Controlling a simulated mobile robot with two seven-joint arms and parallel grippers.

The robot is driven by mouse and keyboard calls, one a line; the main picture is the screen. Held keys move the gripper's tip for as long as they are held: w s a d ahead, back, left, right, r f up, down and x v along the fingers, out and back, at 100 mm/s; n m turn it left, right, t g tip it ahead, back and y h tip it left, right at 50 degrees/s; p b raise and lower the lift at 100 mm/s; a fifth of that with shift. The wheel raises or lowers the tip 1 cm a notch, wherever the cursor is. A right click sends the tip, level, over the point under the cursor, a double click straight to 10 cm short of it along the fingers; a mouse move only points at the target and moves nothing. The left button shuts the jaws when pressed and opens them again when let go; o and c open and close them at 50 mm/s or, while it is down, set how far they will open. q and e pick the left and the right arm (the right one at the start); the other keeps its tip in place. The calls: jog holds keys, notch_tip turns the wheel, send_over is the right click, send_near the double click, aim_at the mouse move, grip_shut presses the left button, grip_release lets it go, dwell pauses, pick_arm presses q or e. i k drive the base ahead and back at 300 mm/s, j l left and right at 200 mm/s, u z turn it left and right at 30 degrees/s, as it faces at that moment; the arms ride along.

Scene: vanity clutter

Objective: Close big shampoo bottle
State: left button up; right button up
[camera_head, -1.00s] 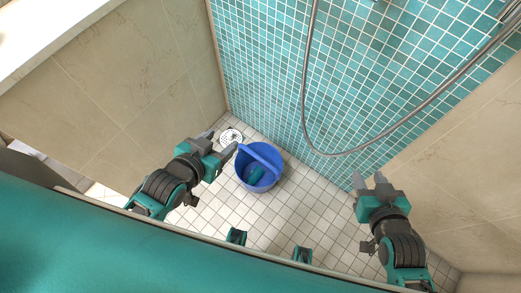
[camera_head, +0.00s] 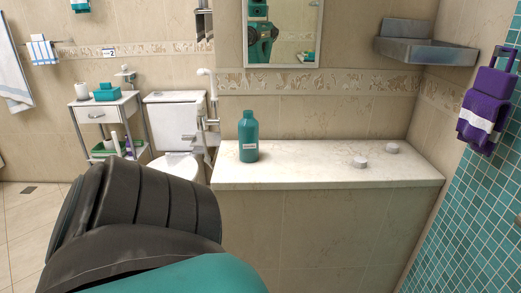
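Two small grey-white round pieces, one nearer (camera_head: 359,162) and one farther back (camera_head: 392,148), lie on the right part of the counter, apart from the bottle. They may be caps, but their details are too small to tell. A large dark and teal link of my arm fills the lower left. Neither of my grippers can be made out.
A toilet (camera_head: 175,125) with a white pipe and grey fittings stands left of the counter. A small white side table (camera_head: 103,112) is farther left. A wall shelf (camera_head: 425,50) and purple towels (camera_head: 485,110) hang at right. The counter's middle is clear.

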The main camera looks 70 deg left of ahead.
aim_at(249, 126)
jog(key=u, duration=2.2)
